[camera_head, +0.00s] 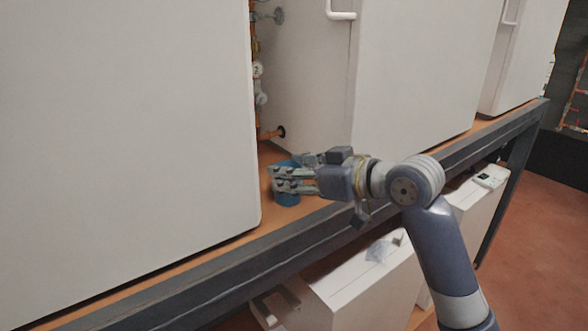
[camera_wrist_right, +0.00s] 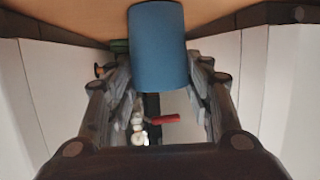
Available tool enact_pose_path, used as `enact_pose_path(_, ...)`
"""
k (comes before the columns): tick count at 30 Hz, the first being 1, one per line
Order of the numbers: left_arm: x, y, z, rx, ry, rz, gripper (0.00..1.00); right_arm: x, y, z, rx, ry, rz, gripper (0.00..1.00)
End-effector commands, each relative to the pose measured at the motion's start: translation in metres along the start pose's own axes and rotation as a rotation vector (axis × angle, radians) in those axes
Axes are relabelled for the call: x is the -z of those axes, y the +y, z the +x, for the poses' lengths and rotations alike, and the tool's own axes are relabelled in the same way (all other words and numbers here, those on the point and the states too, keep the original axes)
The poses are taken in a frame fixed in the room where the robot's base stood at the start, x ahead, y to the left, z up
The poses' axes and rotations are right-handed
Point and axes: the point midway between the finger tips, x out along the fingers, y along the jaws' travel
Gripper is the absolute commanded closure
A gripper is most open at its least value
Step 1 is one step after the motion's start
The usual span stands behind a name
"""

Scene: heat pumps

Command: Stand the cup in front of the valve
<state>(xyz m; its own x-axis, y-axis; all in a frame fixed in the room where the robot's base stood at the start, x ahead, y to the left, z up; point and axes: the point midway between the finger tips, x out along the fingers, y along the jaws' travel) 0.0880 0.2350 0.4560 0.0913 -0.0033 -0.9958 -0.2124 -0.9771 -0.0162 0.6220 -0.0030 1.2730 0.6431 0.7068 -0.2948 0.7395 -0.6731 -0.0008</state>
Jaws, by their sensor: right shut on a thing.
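The blue cup (camera_head: 288,197) is at the front part of the orange-brown shelf, near the gap between two white units. I cannot tell whether its base touches the shelf. My right gripper (camera_head: 283,179) is shut on it, with the fingers hiding much of the cup. In the right wrist view the cup (camera_wrist_right: 160,48) sits between the fingers (camera_wrist_right: 160,78). A red handle (camera_wrist_right: 164,119), seemingly the valve's, shows beyond the gripper among the pipe fittings. In the head view fittings (camera_head: 259,85) line the gap behind the cup. My left gripper is not in view.
A large white unit (camera_head: 125,120) stands close on the left, another (camera_head: 420,75) on the right. An orange pipe stub (camera_head: 272,134) sticks out in the gap. The dark shelf frame (camera_head: 255,260) runs along the front. White boxes (camera_head: 365,285) lie below.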

Motion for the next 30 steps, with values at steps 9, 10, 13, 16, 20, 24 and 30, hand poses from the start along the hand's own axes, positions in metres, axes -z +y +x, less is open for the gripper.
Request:
enact_pose_path(9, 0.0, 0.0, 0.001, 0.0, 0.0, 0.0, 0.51, -0.002, 0.0, 0.001, 0.0, 0.0, 0.0, 0.35)
enact_pose_path(10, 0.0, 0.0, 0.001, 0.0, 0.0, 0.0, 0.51, -0.002, 0.0, 0.001, 0.001, 0.0, 0.0, 0.32)
enact_pose_path(13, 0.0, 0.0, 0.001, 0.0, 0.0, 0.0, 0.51, -0.002, 0.0, 0.001, 0.0, 0.0, 0.0, 0.32)
enact_pose_path(16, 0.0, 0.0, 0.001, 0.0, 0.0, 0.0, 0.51, -0.002, 0.0, 0.0, 0.0, 0.0, 0.0, 0.32)
enact_pose_path(20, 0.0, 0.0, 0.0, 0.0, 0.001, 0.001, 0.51, -0.001, 0.0, 0.0, 0.0, 0.0, 0.0, 0.32)
enact_pose_path(24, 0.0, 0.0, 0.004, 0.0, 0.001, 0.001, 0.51, -0.001, 0.001, -0.01, -0.002, 0.001, -0.001, 0.32)
enact_pose_path(30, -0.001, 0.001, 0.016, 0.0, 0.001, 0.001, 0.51, -0.002, 0.001, -0.049, -0.005, 0.002, -0.005, 0.32)
